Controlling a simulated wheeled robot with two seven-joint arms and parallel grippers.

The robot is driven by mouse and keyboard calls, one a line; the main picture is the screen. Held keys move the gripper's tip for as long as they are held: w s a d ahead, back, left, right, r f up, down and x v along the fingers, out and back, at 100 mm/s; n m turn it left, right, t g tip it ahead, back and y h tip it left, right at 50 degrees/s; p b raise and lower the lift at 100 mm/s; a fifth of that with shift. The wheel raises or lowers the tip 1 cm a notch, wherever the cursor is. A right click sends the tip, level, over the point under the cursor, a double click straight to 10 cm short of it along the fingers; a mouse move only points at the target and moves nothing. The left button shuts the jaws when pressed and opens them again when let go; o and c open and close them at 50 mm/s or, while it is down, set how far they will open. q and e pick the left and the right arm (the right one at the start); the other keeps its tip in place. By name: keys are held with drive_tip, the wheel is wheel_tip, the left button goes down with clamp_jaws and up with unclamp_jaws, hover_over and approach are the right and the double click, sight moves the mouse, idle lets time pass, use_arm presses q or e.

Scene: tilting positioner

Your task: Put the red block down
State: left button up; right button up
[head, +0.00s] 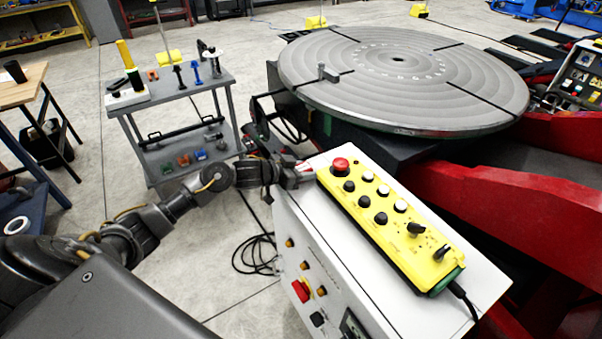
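My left gripper (300,172) reaches in from the left, at the far left corner of the white control cabinet's top. A small patch of red, the red block (306,168), shows at its fingertips. The fingers look shut on it, and they hide most of it. The gripper is just left of the yellow control pendant (387,222) with its red stop button. I cannot tell whether the block touches the cabinet top. My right gripper is out of view.
A grey cart (205,91) holds tools above and coloured blocks (183,160) below. The large round positioner table (400,75) stands behind, with red supports (500,200) at right. A cable lies on the floor.

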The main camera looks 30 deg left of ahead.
sight(306, 165)
use_arm(q)
clamp_jaws()
drive_tip(key=shift+r, duration=0.1)
drive_tip(key=shift+w+r, duration=0.15)
drive_tip(key=shift+r, duration=0.25)
wheel_tip(306, 165, up, 2)
drive_tip(key=shift+r+b, duration=0.1)
drive_tip(key=shift+b, duration=0.6)
drive_tip(key=s+r, duration=0.2)
drive_tip(key=s+a+r, duration=0.1)
drive_tip(key=s+r, duration=0.1)
drive_tip(key=r, duration=0.1)
drive_tip(key=shift+s+r, duration=0.2)
drive_tip(key=shift+s, duration=0.1)
drive_tip(key=s+a+r+b, duration=0.1)
drive_tip(key=s+r, duration=0.3)
drive_tip(key=s, duration=0.5)
drive_tip(key=shift+s+a+r+b, duration=0.15)
drive_tip(key=shift+a+r+b, duration=0.1)
drive_tip(key=shift+a+b, duration=0.15)
